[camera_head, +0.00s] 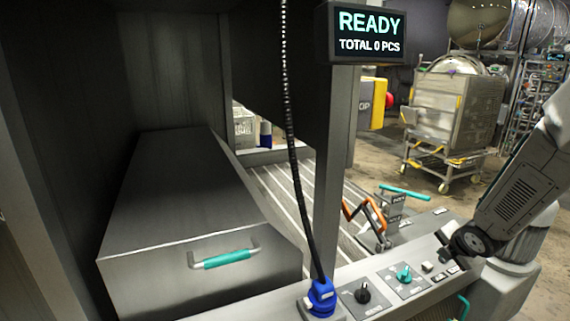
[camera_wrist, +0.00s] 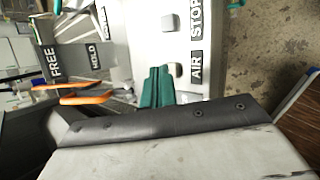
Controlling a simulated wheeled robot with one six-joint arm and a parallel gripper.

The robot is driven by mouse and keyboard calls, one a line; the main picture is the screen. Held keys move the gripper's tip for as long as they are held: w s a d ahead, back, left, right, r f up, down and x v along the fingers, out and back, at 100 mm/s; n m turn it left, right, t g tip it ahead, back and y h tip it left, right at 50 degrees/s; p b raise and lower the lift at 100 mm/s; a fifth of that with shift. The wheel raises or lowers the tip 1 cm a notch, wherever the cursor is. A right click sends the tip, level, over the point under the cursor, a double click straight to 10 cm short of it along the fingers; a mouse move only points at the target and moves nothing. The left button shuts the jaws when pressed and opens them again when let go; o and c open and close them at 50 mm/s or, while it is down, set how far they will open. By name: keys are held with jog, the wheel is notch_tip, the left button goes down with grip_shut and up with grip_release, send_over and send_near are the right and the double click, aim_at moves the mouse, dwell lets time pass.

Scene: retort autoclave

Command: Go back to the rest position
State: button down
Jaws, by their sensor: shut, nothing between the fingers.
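My gripper shows in the wrist view as two teal fingers (camera_wrist: 157,75) side by side, shut with nothing between them. They are in front of a pale control panel (camera_wrist: 180,25) with labels reading AIR and STOP and two square buttons. In the head view my arm reaches down from the right to the right end of the control panel (camera_head: 385,303); the fingers cannot be made out there.
An orange-handled lever (camera_head: 362,215) stands behind the panel, with FREE (camera_wrist: 55,63) and HOLD labels nearby. A blue plug (camera_head: 321,298) with a cable, knobs and a steel box with a teal handle (camera_head: 225,259) are left. A screen (camera_head: 368,33) reads READY.

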jog(key=s+a+r+m+g+h, duration=0.1)
jog(key=s+a+r+m+g, duration=0.15)
jog(key=s+m, duration=0.5)
jog(key=s+a+r+m+g+h, duration=0.1)
jog(key=s+r+m+g, duration=0.25)
jog(key=s+m, duration=0.4)
jog(key=s+a+r+m+y, duration=0.1)
jog(key=s+a+r+m, duration=0.2)
jog(key=s+a+r, duration=0.3)
jog(key=s+a+r+m+y, duration=0.2)
jog(key=s+a+r+m, duration=0.2)
jog(key=s+a, duration=0.6)
notch_tip(320, 180, up, 3)
jog(key=shift+s+a+f+y, duration=0.1)
jog(key=shift+s+a+y, duration=0.25)
jog(key=shift+a, duration=0.1)
